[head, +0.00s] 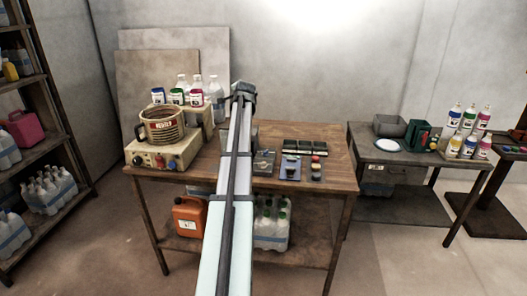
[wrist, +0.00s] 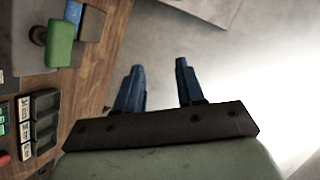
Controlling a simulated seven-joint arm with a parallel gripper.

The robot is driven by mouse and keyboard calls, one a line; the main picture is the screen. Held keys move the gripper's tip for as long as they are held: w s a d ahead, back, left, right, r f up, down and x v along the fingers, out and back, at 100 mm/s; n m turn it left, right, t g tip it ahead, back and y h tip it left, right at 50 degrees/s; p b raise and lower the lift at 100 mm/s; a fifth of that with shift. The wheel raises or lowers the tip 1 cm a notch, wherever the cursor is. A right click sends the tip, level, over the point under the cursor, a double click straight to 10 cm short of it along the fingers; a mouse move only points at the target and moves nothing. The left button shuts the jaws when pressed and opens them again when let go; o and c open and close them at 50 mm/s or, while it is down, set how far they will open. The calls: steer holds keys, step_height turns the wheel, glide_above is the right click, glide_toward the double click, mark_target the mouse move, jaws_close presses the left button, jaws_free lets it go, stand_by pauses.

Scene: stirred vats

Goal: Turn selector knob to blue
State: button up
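A grey box (head: 263,162) with a small dark part on top, possibly the selector knob, sits on the wooden table just right of my arm. It is too small to tell its setting, and I see no clear blue mark on it. My gripper (wrist: 159,64) shows in the wrist view with its two blue fingers apart and nothing between them. In the head view my arm reaches over the table and hides most of the gripper, which is above and behind the grey box, apart from it.
A brown pot (head: 161,128) stands on a cream base with knobs (head: 160,160) at left, before several bottles (head: 197,97). Small panels (head: 290,168) and black bins (head: 305,146) are right of the grey box. The wooden table's (head: 335,175) right end is clear. A grey table (head: 400,161) holds bottles.

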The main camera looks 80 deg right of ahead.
steer(key=s+a+f+n+g+y, duration=0.3)
steer(key=s+f+g+y, duration=0.15)
steer(key=f, duration=0.25)
steer(key=n+g+y, duration=0.2)
steer(key=y, duration=0.2)
glide_toward(264, 157)
steer(key=x, duration=0.4)
steer(key=d+x, duration=0.1)
steer(key=x, duration=0.1)
steer(key=shift+s+d, duration=0.15)
steer(key=shift+s, duration=0.1)
steer(key=shift+m, duration=0.3)
steer(key=shift+c, duration=0.3)
jaws_close()
